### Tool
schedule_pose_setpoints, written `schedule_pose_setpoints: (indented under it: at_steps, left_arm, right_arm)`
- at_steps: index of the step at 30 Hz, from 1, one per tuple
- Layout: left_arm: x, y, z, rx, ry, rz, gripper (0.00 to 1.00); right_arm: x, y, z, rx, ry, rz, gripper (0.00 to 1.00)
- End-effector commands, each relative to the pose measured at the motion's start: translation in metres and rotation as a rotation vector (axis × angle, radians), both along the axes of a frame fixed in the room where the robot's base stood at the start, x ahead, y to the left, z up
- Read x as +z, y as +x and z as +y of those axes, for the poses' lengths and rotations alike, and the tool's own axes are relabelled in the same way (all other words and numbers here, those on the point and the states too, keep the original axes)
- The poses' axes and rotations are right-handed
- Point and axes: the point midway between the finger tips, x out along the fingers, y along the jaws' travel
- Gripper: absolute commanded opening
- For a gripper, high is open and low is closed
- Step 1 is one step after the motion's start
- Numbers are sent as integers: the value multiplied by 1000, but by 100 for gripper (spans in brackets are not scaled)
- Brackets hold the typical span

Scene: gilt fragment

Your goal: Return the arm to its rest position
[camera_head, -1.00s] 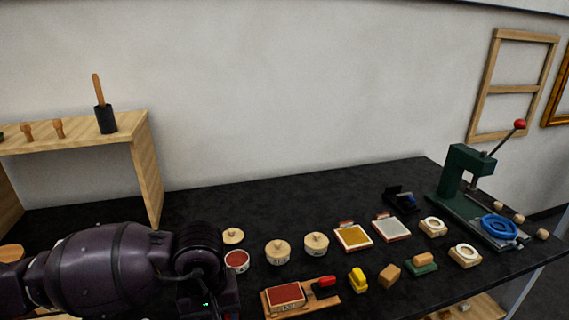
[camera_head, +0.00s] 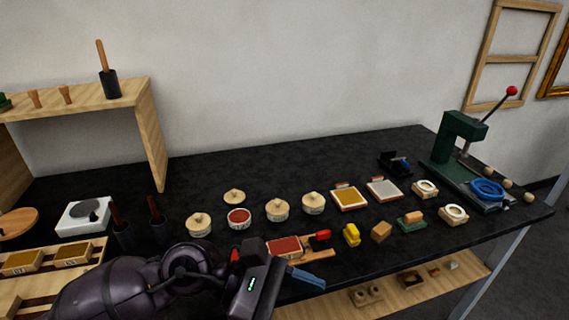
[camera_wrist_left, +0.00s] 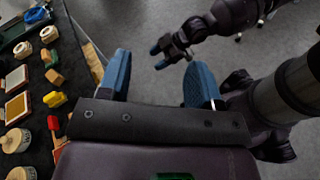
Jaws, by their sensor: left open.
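My left arm comes in from the lower left in the head view. Its gripper (camera_head: 308,280) is by the table's front edge, with one blue finger showing; the other finger is hidden there. In the left wrist view both blue fingers of my left gripper (camera_wrist_left: 158,82) stand wide apart with nothing between them, above the grey floor. My right gripper (camera_wrist_left: 162,56) shows small at the top of the left wrist view, clear of the table. Its blue fingertips are too small and overlapped to tell open from shut.
The black table (camera_head: 240,167) holds several lidded round pots, a red pad tray (camera_head: 285,246), a yellow piece (camera_head: 351,234), a tan block (camera_head: 381,232) and a green press (camera_head: 460,141). A wooden shelf (camera_head: 155,135) stands at the left. Open floor lies beyond the table's front edge.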

Motion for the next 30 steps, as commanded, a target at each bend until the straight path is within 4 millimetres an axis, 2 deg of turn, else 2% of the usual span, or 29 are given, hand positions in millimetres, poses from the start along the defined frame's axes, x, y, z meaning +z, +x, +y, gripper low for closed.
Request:
schedule_pose_setpoints:
  at_steps: [4,7,11,14,17,22,26,29,30]
  left_arm:
    - [43,10,-1,180,-284,311,59]
    - [67,26,11,301,-469,533,59]
    - [85,52,39,453,-703,829,59]
    - [87,73,69,567,-884,1059,59]
    - [78,92,103,679,-1064,1289,59]
    - [40,109,165,864,-1376,1672,59]
    - [-4,105,210,1004,-1623,1951,59]
    - [-43,91,241,1113,-1821,2151,59]
    - [-59,82,251,-1154,1892,-2216,59]
  right_arm:
    - [-4,-4,-1,-2,0,10,61]
    - [-6,-7,-1,-4,-1,18,61]
    - [-7,-10,-2,-6,-1,23,61]
    - [-7,-9,-2,-5,-1,22,61]
    - [-7,-8,-1,-4,0,20,61]
    - [-4,-4,-1,-2,0,11,61]
    - [-1,-1,0,0,0,2,61]
    - [1,2,0,2,0,-3,61]
    - [1,2,0,2,0,-4,61]
